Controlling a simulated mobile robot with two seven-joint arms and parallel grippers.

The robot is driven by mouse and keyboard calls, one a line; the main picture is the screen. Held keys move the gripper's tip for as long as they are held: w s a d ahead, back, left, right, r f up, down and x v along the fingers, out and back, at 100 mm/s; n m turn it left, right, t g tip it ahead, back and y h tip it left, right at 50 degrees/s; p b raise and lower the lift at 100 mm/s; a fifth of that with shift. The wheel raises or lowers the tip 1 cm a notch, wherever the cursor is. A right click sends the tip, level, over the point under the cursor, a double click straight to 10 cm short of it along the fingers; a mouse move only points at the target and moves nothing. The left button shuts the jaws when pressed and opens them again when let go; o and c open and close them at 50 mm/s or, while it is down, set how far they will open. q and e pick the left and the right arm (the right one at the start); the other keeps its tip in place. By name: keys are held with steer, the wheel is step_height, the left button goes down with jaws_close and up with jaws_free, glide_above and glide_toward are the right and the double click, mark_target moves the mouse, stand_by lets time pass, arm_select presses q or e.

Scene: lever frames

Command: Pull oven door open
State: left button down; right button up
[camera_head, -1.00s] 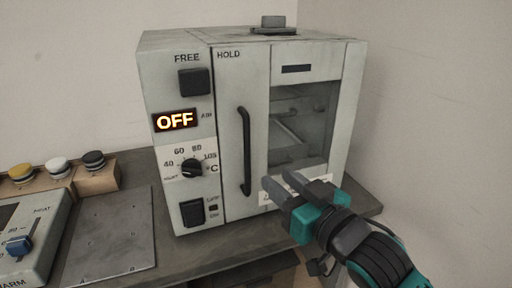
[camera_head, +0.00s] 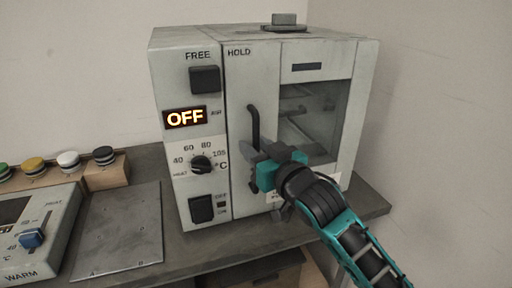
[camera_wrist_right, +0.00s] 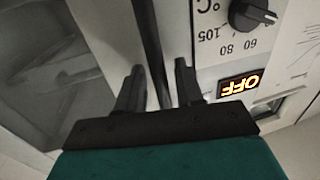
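The oven (camera_head: 185,85) is a grey box on the bench, with its door (camera_head: 238,90) shut. The dark vertical bar handle (camera_head: 253,120) is on the door's left side, its lower part hidden by my right gripper in the head view. My right gripper (camera_head: 251,150) is at the handle. In the right wrist view the handle (camera_wrist_right: 150,45) runs between the two open fingers (camera_wrist_right: 159,72), with a gap visible on both sides. My left gripper is not in view.
The oven's panel has an OFF display (camera_head: 186,117) and a temperature knob (camera_head: 201,164). A flat grey plate (camera_head: 118,230) lies left of the oven, beside a control box (camera_head: 40,235) and a block with coloured knobs (camera_head: 100,175). A wall stands close on the right.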

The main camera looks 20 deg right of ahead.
steer(key=shift+w+a, duration=0.1)
steer(key=shift+w, duration=0.1)
jaws_close()
stand_by(0.3)
